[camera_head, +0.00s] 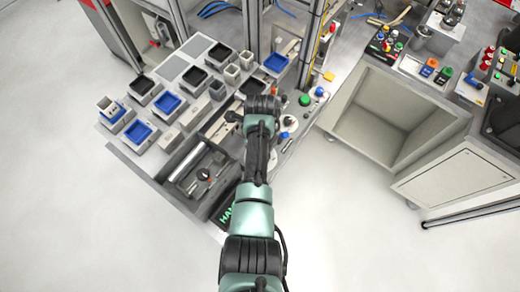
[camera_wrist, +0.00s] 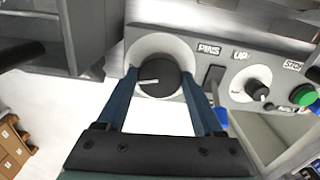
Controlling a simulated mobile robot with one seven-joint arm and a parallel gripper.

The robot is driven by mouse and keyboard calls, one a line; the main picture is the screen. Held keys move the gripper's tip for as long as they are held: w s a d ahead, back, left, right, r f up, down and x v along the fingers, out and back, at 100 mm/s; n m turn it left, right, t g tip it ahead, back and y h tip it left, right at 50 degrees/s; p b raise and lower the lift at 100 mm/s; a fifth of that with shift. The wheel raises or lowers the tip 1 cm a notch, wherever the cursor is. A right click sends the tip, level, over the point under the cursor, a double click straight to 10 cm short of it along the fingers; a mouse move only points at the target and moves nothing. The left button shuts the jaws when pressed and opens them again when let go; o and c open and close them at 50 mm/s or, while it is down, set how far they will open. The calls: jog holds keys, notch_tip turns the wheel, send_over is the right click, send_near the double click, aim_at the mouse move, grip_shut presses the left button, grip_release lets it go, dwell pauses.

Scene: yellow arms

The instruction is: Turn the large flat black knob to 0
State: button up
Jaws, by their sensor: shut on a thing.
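The large flat black knob (camera_wrist: 158,80) shows in the wrist view on a pale round dial plate, with a white pointer line aimed toward the left. My gripper (camera_wrist: 160,85) has its two blue fingers on the left and right sides of this knob, shut on it. A smaller black knob (camera_wrist: 256,90) with a white dial sits to the right on the same grey panel. In the head view my arm reaches to the front edge of the workbench, and my gripper and the large knob are hidden beneath my wrist. No legible 0 mark shows.
A black lever (camera_wrist: 214,78) under the "PINS" label stands close to the right finger. A green button (camera_wrist: 303,95) is farther right on the panel. In the head view, blue and black bins (camera_head: 167,103) fill the bench at left, and an open cabinet (camera_head: 385,115) stands at right.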

jog(key=shift+r+m, duration=0.1)
jog(key=shift+m, duration=1.3)
jog(key=o, duration=1.4)
notch_tip(320, 180, up, 13)
jog(key=shift+f+b, duration=0.1)
jog(key=shift+b, duration=0.75)
